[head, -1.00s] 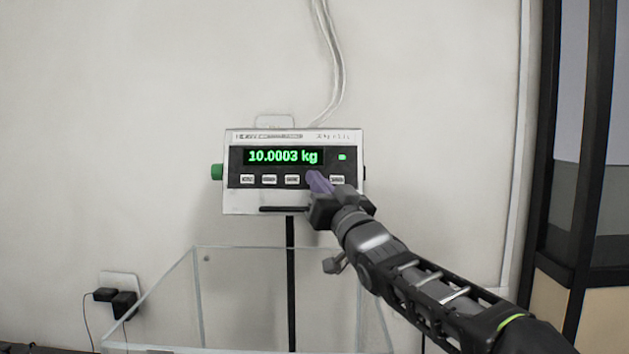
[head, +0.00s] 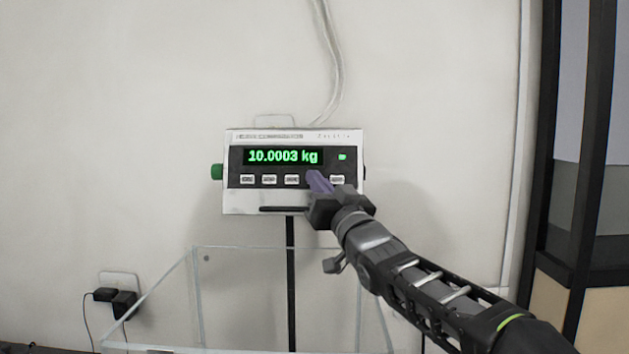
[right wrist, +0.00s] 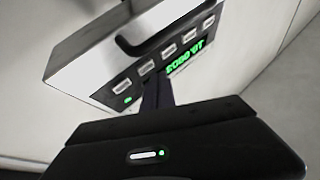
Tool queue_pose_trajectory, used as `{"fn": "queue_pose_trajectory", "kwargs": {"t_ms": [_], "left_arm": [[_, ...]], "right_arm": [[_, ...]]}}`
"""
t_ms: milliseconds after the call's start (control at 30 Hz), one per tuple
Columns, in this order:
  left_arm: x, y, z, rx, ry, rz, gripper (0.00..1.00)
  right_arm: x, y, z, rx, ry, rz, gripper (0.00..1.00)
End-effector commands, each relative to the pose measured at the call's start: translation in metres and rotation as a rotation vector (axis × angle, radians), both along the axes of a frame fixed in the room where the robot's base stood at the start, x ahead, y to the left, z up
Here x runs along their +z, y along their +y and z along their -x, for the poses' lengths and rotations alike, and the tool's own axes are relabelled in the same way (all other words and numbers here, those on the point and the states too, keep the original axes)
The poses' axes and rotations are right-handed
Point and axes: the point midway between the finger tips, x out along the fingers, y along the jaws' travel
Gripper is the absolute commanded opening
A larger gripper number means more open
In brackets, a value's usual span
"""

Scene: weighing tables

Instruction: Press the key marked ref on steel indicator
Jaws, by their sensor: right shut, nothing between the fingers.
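The steel indicator (head: 236,200) stands on a dark post in the head view. Its green display (head: 283,156) reads 10.0003 kg, with a row of pale keys (head: 269,179) below. The key lettering is too small to read. My right gripper (head: 314,177) is shut and empty, its purple fingertips at the key row, covering the place between the third visible key and the rightmost one. I cannot tell whether the tips touch the panel. In the right wrist view the dark fingers (right wrist: 156,96) reach towards the panel of the indicator (right wrist: 92,62). My left gripper is out of view.
A clear glass-walled enclosure (head: 240,249) stands below the indicator, around the lower post. A wall socket with black plugs (head: 123,304) is at lower left. A white cable (head: 330,60) runs down the wall behind. A dark frame (head: 575,150) stands at right.

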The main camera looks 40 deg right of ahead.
Motion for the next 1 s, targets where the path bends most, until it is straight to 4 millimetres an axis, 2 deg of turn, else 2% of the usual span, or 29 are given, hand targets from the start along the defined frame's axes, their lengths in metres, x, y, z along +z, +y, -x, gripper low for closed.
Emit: {"fn": "queue_pose_trajectory", "kwargs": {"t_ms": [1000], "left_arm": [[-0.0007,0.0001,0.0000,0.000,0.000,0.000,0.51]], "right_arm": [[-0.0021,-0.0050,-0.0066,0.000,0.000,0.000,0.00]]}}
